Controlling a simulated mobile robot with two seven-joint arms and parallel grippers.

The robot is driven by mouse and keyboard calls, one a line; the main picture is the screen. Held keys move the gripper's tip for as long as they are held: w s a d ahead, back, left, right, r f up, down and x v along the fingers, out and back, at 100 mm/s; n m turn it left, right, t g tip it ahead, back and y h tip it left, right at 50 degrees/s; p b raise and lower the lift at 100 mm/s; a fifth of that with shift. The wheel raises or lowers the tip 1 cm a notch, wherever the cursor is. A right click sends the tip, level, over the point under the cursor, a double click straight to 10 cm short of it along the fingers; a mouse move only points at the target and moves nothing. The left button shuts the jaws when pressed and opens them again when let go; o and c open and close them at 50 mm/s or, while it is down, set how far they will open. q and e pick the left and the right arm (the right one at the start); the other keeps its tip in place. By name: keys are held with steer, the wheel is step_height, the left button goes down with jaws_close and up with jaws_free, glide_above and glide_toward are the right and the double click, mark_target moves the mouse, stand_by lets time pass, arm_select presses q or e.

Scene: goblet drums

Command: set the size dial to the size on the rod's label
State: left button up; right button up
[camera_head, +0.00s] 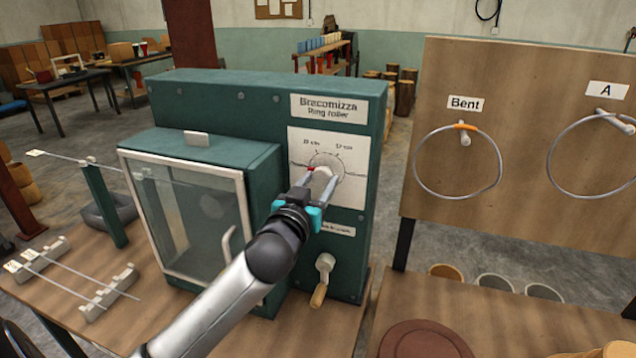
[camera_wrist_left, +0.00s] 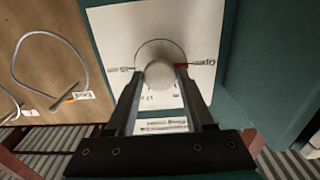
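The size dial (camera_wrist_left: 158,75) is a round pale knob on the white panel (camera_head: 358,178) of the green ring roller (camera_head: 250,92). A red mark shows at the knob's left side in the head view, and printed sizes stand above it. My left gripper (camera_head: 320,184) has one finger on each side of the knob, with no clear gap; it also shows in the wrist view (camera_wrist_left: 160,80). A thin rod (camera_head: 80,159) with a small white label (camera_head: 35,153) lies across a green post at the left; the label is too small to read. My right gripper is out of view.
More labelled rods (camera_head: 70,277) lie on low holders at the left of the table. A crank handle (camera_head: 322,280) sticks out below the dial. A wooden board at the right holds wire rings (camera_head: 458,195) under signs "Bent" and "A".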

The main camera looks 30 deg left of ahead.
arm_select(q)
jaws_close()
stand_by(0.3)
steer(key=m+p, duration=0.3)
steer(key=m, duration=0.2)
steer(key=shift+r, duration=0.1)
steer(key=m+p, duration=0.2)
steer(key=m, duration=0.1)
steer(key=shift+m, duration=0.3)
steer(key=shift+m+p, duration=0.65)
steer(key=shift+m, duration=0.85)
